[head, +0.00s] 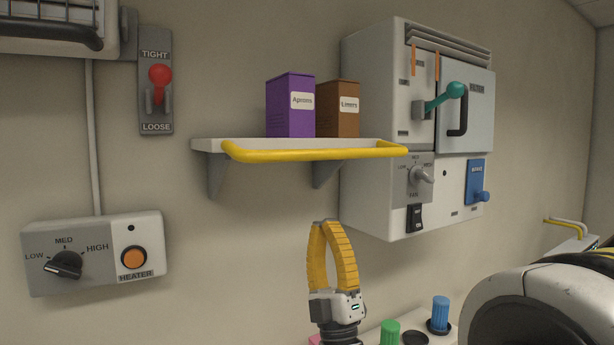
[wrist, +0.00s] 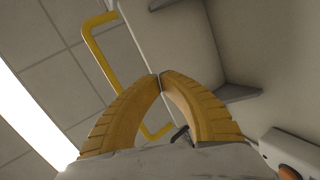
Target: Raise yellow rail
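The yellow rail (head: 315,153) is a bar along the front edge of a small wall shelf (head: 290,144), lying low at about shelf level. It also shows in the wrist view as a bent yellow bar (wrist: 99,60) behind and above my fingers. My gripper (head: 330,224) is below the right half of the shelf, pointing up, apart from the rail. Its yellow ribbed fingers arch together and meet at the tips in the wrist view (wrist: 160,76), with nothing between them.
A purple box (head: 290,106) and a brown box (head: 338,109) stand on the shelf. A wall cabinet (head: 385,100) with a teal lever (head: 446,97) is to the right. A heater panel (head: 95,252) is at lower left. Bottles, green (head: 390,332) and blue (head: 440,311), stand low right.

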